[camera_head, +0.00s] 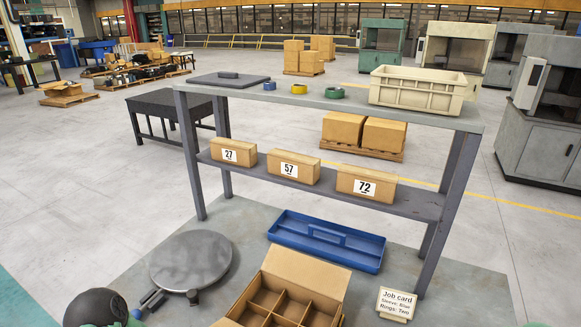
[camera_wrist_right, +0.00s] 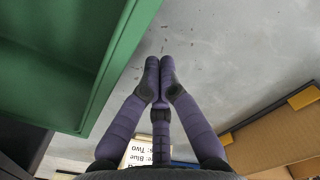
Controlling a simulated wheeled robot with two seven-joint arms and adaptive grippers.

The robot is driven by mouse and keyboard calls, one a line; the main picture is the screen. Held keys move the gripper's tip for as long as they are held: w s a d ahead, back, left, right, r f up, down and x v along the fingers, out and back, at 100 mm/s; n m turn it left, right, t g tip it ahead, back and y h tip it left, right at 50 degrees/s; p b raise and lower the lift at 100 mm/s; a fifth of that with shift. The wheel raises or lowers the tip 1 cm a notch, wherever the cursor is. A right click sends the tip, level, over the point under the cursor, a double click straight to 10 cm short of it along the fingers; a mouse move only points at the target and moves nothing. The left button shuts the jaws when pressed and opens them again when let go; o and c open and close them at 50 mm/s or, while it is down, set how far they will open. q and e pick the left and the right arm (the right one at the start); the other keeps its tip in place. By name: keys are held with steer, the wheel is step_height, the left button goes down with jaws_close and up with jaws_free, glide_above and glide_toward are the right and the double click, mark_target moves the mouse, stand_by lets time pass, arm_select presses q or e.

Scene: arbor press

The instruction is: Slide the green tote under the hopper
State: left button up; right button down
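The green tote (camera_wrist_right: 105,75) fills the upper left of the right wrist view, cut off by the frame. Its rim slants past the left of my right gripper (camera_wrist_right: 159,68). That gripper's purple fingers are drawn together with their tips meeting, and nothing shows between them. A gap of grey floor shows between the fingertips and the tote. In the head view, a dark rounded shape with short blue-grey parts at the lower left looks like my left gripper (camera_head: 148,300); its opening is unclear. I cannot make out the hopper in either view.
A grey shelf (camera_head: 430,205) carries numbered cartons and a cream bin (camera_head: 418,90). Below are a blue tray (camera_head: 285,238), an open divided carton (camera_head: 312,275), a job card (camera_head: 397,303) and a round grey plate (camera_head: 190,258).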

steer(key=shift+w+a, duration=0.15)
steer(key=shift+a, duration=0.1)
step_height(320, 180, up, 10)
steer(key=p, duration=0.8)
